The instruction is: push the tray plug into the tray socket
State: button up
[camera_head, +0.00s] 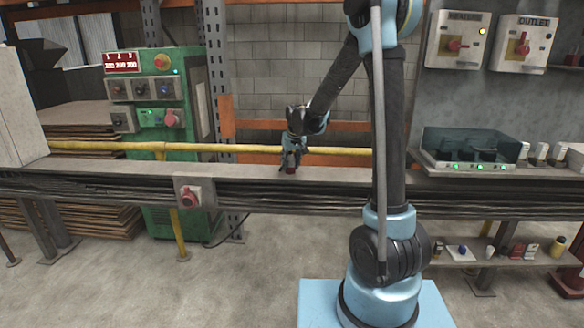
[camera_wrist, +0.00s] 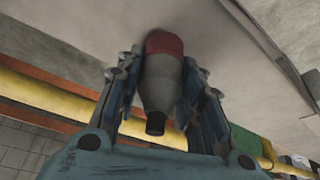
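The plug (camera_wrist: 162,75), with a grey body, red far end and black near tip, sits between the fingers of my gripper (camera_wrist: 163,62) in the wrist view. The fingers close in on both sides of its body and appear to touch it. In the head view my gripper (camera_head: 291,158) points down at the long grey bench, with a bit of the red end (camera_head: 290,170) at or just above its surface. A dark-walled tray (camera_head: 470,148) with green lights along its front stands on the bench at the right. I cannot make out which opening is the tray socket.
A yellow pipe (camera_head: 240,148) runs behind the bench (camera_head: 130,167). A red-knobbed box (camera_head: 188,192) is on the bench front. A green cabinet (camera_head: 165,110) stands at left. A wall box labelled OUTLET (camera_head: 522,43) hangs at upper right. Small containers (camera_head: 541,154) stand right of the tray.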

jog(key=shift+c, duration=0.5)
notch_tip(320, 180, up, 10)
dwell(0.4)
jog(key=shift+w+d, duration=0.1)
jog(key=shift+d, duration=0.05)
jog(key=w+d+f+m+h, duration=0.1)
jog(key=w+d+f+m, duration=0.1)
jog(key=d, duration=0.6)
jog(key=w+d+f+m+h, duration=0.1)
jog(key=w+d+f+m, duration=0.2)
jog(key=d, duration=0.5)
jog(key=w+d+f+m, duration=0.2)
jog(key=w+d+f, duration=0.1)
jog(key=d, duration=0.5)
jog(key=shift+w+d+m+h, duration=0.3)
jog(key=shift+w+h, duration=0.1)
jog(key=shift+w, duration=0.2)
jog(key=shift+a, duration=0.2)
